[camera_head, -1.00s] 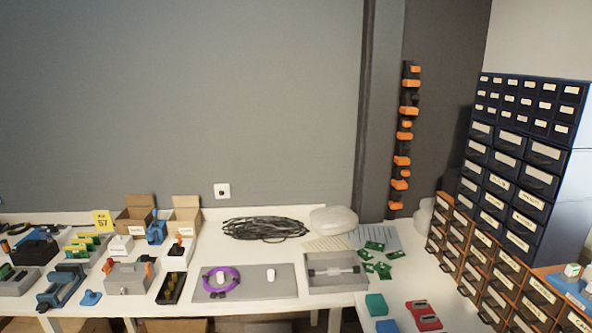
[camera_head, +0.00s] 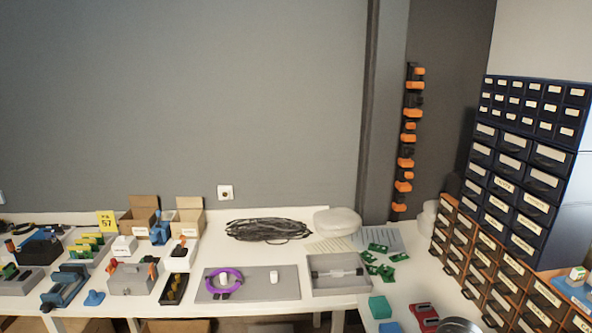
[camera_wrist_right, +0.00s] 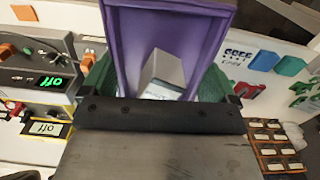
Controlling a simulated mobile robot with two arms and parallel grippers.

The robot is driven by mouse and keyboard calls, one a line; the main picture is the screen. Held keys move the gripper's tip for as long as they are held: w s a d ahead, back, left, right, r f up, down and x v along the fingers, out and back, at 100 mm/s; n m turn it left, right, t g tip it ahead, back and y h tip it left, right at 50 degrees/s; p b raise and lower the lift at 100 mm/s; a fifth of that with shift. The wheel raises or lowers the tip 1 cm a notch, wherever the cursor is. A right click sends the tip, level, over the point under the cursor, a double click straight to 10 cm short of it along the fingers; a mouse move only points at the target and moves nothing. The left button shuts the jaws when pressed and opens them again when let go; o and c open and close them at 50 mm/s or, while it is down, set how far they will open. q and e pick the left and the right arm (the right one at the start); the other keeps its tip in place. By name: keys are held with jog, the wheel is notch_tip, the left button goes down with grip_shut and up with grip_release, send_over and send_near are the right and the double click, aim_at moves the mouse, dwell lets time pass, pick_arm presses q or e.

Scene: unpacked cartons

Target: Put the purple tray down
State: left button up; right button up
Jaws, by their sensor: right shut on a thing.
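The purple tray (camera_wrist_right: 122,48) fills the top middle of the right wrist view, and a grey block with a pale label (camera_wrist_right: 163,72) is inside it. My right gripper (camera_wrist_right: 160,108) is shut on the near end of the tray. The tray does not show in the head view, and my left gripper is not in view.
The white bench (camera_head: 335,307) carries a grey mat with a purple ring (camera_head: 223,281), a grey open tray (camera_head: 338,284), green circuit boards and teal and red boxes. A cable coil (camera_head: 268,230) lies at the back. Drawer cabinets (camera_head: 512,185) stand at the right. Bare bench shows around the mat.

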jog(key=s+a+r+n, duration=0.1)
jog(key=n, duration=0.3)
jog(key=s+a+r+n, duration=0.1)
jog(key=n, duration=0.3)
jog(key=a+r+n, duration=0.1)
jog(key=n, duration=0.3)
jog(key=shift+s+a+r, duration=0.2)
jog(key=shift+s, duration=0.2)
jog(key=n, duration=0.3)
jog(key=s+a+r+n, duration=0.1)
